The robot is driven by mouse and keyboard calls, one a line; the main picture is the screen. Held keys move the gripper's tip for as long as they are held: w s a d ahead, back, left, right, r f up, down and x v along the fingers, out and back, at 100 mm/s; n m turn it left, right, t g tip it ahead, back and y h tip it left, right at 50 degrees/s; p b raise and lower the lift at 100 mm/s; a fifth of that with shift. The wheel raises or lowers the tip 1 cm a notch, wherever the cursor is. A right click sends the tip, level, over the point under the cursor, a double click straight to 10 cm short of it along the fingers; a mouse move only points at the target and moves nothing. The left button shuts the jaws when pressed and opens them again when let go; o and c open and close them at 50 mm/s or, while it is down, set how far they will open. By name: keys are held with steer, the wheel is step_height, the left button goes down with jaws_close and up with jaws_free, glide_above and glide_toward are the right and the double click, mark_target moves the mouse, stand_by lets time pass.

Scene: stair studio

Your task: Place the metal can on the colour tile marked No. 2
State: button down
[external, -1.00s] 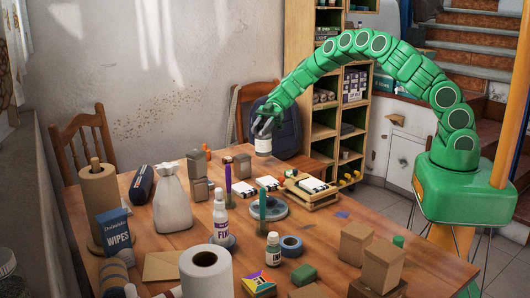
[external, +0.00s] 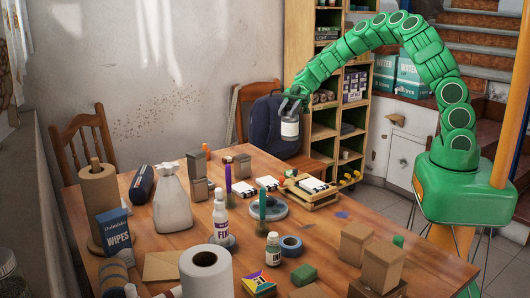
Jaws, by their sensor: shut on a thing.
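My gripper (external: 291,108) is shut on a metal can (external: 290,131), a small cylinder with a pale label and a dark lower band. The can hangs upright in the air beyond the back right part of the table, in front of a dark blue backpack.
A grey round dish (external: 268,209) with a green upright piece stands in front of the tiles. A purple upright marker (external: 228,178), a white bottle (external: 220,218) and grey blocks (external: 197,176) stand to the left. Cardboard boxes (external: 355,243) occupy the front right. The backpack (external: 266,122) is behind the table.

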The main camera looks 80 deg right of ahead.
steer(key=shift+s+a+r, duration=0.1)
steer(key=shift+s+r, duration=0.2)
steer(key=shift+s, duration=0.4)
steer(key=shift+s+a+r, duration=0.1)
steer(key=shift+s+r, duration=0.2)
steer(key=shift+s, duration=0.35)
